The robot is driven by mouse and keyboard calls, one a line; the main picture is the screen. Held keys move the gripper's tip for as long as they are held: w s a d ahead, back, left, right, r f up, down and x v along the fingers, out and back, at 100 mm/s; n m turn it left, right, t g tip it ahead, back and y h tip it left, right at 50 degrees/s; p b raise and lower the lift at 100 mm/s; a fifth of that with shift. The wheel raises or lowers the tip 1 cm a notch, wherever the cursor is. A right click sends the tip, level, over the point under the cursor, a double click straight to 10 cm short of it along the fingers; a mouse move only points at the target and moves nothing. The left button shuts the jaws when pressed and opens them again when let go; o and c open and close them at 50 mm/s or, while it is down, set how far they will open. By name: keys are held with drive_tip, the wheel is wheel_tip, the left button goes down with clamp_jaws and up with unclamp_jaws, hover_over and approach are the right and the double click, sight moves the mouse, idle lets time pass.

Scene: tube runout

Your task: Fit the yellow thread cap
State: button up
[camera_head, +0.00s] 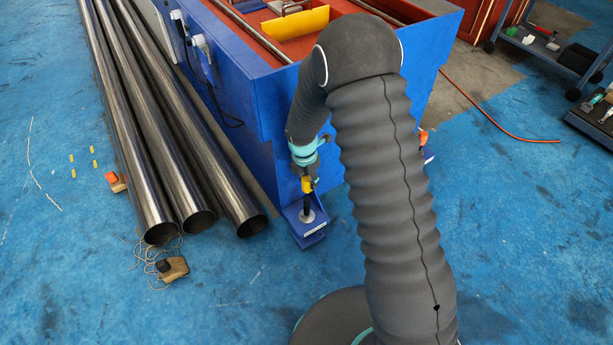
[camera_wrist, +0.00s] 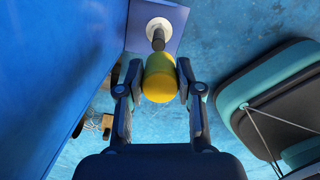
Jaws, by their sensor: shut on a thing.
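The yellow thread cap (camera_wrist: 158,82) is a short cylinder between the fingertips of my gripper (camera_wrist: 160,76), which is shut on it. In the head view the cap (camera_head: 307,185) shows small below my gripper (camera_head: 306,174). A dark upright stud (camera_wrist: 158,40) rises from a pale round disc (camera_wrist: 158,27) on a blue foot plate (camera_wrist: 171,14) of the machine. The cap is in line with the stud and at its top end. I cannot tell whether it sits on the thread or just above it. The foot plate also shows in the head view (camera_head: 312,240).
The blue machine wall (camera_head: 240,125) stands close beside my gripper. Several long steel tubes (camera_head: 165,140) lie on the floor to the left, with a wooden wedge (camera_head: 174,268) at their near end. A red hose (camera_head: 500,130) and a cart (camera_head: 550,45) are at the right.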

drive_tip(key=shift+a+r+n, duration=0.2)
drive_tip(key=shift+n, duration=0.1)
drive_tip(key=shift+w, duration=0.1)
drive_tip(key=shift+w+d+p, duration=0.1)
drive_tip(key=shift+d+p, duration=0.05)
drive_tip(key=shift+p, duration=0.15)
drive_tip(key=b, duration=0.4)
hover_over(308, 199)
drive_tip(key=shift+f, duration=2.9)
drive_tip(key=shift+f, duration=0.2)
drive_tip(key=shift+f+b, duration=1.5)
drive_tip(key=shift+f, duration=1.3)
drive_tip(key=o, duration=1.2)
